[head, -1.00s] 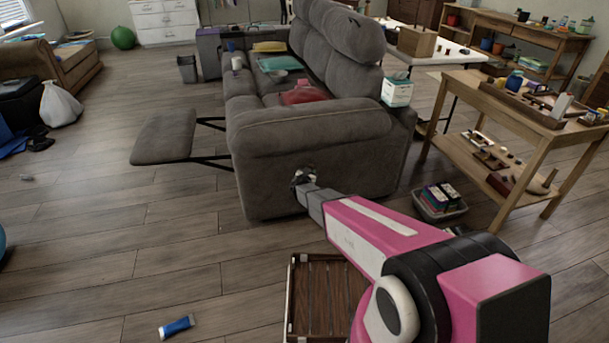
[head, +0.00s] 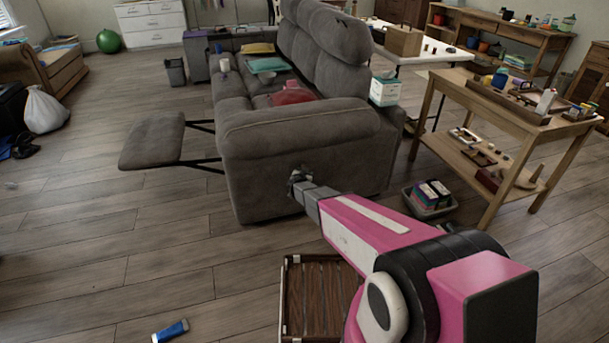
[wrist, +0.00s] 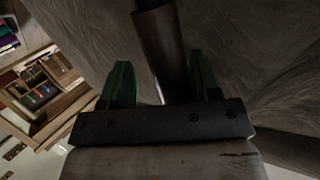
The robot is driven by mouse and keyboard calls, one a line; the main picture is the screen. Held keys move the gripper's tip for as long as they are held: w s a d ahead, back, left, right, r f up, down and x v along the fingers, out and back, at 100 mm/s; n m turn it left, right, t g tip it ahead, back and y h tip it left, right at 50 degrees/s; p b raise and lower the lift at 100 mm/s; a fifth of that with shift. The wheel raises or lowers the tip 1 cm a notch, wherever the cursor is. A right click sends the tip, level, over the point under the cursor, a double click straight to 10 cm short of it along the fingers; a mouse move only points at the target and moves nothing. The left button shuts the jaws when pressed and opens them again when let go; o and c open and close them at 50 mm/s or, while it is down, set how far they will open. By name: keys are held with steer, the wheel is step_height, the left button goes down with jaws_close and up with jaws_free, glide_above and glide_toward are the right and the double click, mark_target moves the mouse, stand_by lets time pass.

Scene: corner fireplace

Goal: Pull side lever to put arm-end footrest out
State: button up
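The grey sofa (head: 300,135) stands ahead with its near arm-end side facing me. The arm-end footrest (head: 153,142) is out on the left, held on dark metal struts. My gripper (head: 298,182) is at the sofa's near side panel, where the lever cannot be made out clearly in the head view. In the wrist view, a dark brown side lever (wrist: 162,45) runs between the green fingers of my gripper (wrist: 161,82). The fingers are apart, with a gap between the left finger and the lever. The right finger is close to the lever; contact cannot be told.
A slatted wooden crate (head: 318,300) lies on the floor below my arm. A blue tube (head: 170,331) lies left of it. A grey bin of boxes (head: 430,200) and a wooden workbench (head: 500,105) stand right.

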steer(key=v, duration=1.1)
steer(key=shift+w, duration=0.1)
steer(key=shift+d, duration=0.1)
